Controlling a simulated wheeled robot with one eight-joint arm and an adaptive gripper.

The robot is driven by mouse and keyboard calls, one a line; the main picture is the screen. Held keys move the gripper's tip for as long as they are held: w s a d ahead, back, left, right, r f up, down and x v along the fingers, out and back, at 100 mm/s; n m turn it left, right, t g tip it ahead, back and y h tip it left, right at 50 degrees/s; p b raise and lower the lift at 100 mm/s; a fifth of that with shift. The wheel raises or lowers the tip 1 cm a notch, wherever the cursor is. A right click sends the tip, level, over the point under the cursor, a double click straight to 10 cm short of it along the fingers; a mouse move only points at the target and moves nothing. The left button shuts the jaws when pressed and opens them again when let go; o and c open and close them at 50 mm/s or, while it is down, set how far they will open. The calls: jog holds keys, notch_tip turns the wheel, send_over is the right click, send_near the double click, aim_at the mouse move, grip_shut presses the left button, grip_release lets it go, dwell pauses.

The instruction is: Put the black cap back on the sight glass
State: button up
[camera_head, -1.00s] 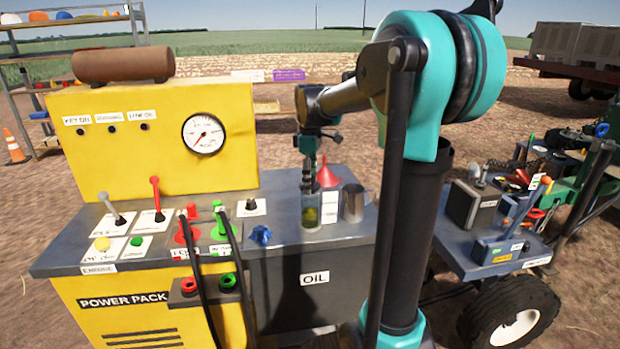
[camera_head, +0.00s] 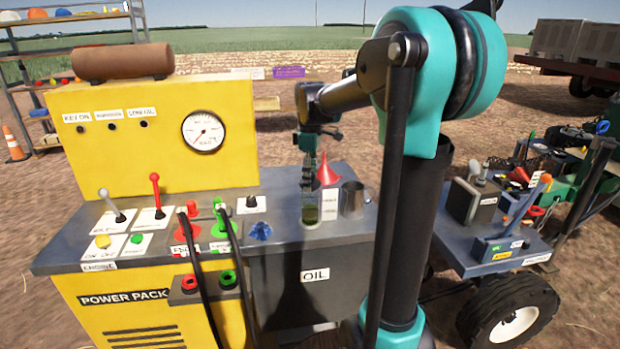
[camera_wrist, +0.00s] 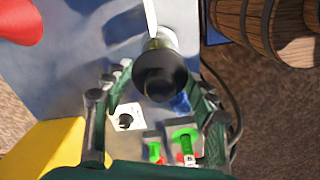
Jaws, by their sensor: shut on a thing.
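The sight glass (camera_head: 310,212) is a clear upright cylinder with olive liquid low in it, on the grey bench by the oil tank. My gripper (camera_head: 309,182) points down right above it. In the wrist view my gripper (camera_wrist: 158,88) has its green fingers on either side of the black cap (camera_wrist: 160,72), with the jaws shut on it. Part of an olive and clear shape shows just behind the cap. The cap is over or at the top of the glass; I cannot tell whether it is seated. In the head view the cap is too small to tell from the fingers.
A red funnel (camera_head: 327,172) and a metal mug (camera_head: 353,199) stand close right of the glass. A blue knob (camera_head: 260,231) is to its left. The yellow power pack (camera_head: 100,160) with levers and hoses fills the left. A cart (camera_head: 480,245) stands at the right.

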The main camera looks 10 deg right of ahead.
jog(key=shift+f, duration=0.85)
dwell(1.4)
dwell(0.3)
jog(key=o, duration=1.2)
jog(key=shift+o, duration=0.2)
jog(key=o, duration=0.4)
jog(key=shift+r, duration=3.55)
